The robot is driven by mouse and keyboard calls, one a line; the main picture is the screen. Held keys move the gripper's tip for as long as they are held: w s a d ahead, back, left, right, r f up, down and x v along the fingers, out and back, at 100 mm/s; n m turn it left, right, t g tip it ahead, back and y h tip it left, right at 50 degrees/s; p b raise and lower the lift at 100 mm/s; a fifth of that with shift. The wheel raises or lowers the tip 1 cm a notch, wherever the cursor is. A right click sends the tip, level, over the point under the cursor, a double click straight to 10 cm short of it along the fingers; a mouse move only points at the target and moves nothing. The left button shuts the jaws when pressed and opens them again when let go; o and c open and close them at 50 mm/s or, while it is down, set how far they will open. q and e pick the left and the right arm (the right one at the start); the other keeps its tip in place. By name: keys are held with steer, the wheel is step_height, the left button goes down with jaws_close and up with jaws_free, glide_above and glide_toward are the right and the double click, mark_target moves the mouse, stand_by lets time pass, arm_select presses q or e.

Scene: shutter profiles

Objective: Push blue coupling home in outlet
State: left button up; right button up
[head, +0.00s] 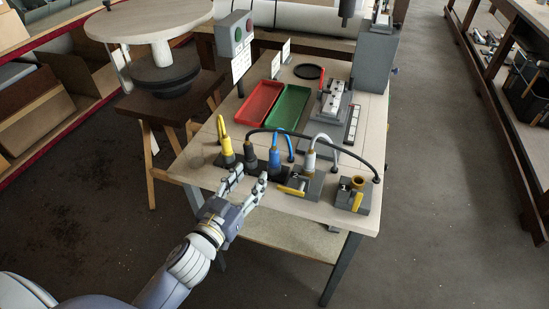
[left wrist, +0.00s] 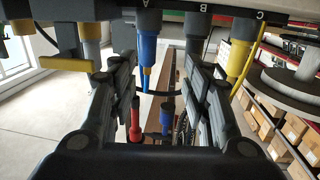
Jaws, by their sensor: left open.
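The blue coupling (head: 274,157) stands upright near the front edge of the table, in the row between a dark fitting and the grey valve blocks. A blue hose (head: 290,143) loops from its top. The left wrist view is upside down and shows the blue coupling (left wrist: 148,48) with its narrower brass-coloured part, between my spread fingers. My left gripper (head: 249,175) is open and empty, just in front of the row. I cannot tell how deep the coupling sits in its outlet. My right gripper is not in view.
A yellow coupling (head: 227,149) and a dark fitting (head: 250,154) stand left of the blue one. A white coupling (head: 311,160) stands right, by a yellow-handled valve block (head: 354,195). A black hose (head: 345,149) arches over the row. Red (head: 259,103) and green (head: 289,107) trays lie behind.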

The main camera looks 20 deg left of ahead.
mark_target(272, 157)
arm_select(q)
steer(key=shift+m+h, duration=0.3)
steer(key=shift+h, duration=0.2)
steer(key=w, duration=0.1)
steer(key=w+d, duration=0.1)
steer(key=w, duration=0.1)
steer(key=w+d, duration=0.1)
steer(key=w, duration=0.1)
steer(key=shift+w+r+p, duration=0.15)
steer(key=shift+r+p, duration=0.25)
steer(key=shift+w+d+f+p, duration=0.1)
steer(key=shift+w+d, duration=0.15)
steer(key=shift+w, duration=0.65)
steer(key=shift+w+d+f+p, duration=0.15)
steer(key=shift+w+d, duration=0.1)
steer(key=shift+w, duration=0.65)
steer(key=shift+w+d+f+p, duration=0.1)
steer(key=shift+w+d, duration=0.15)
steer(key=shift+w, duration=0.65)
jaws_close()
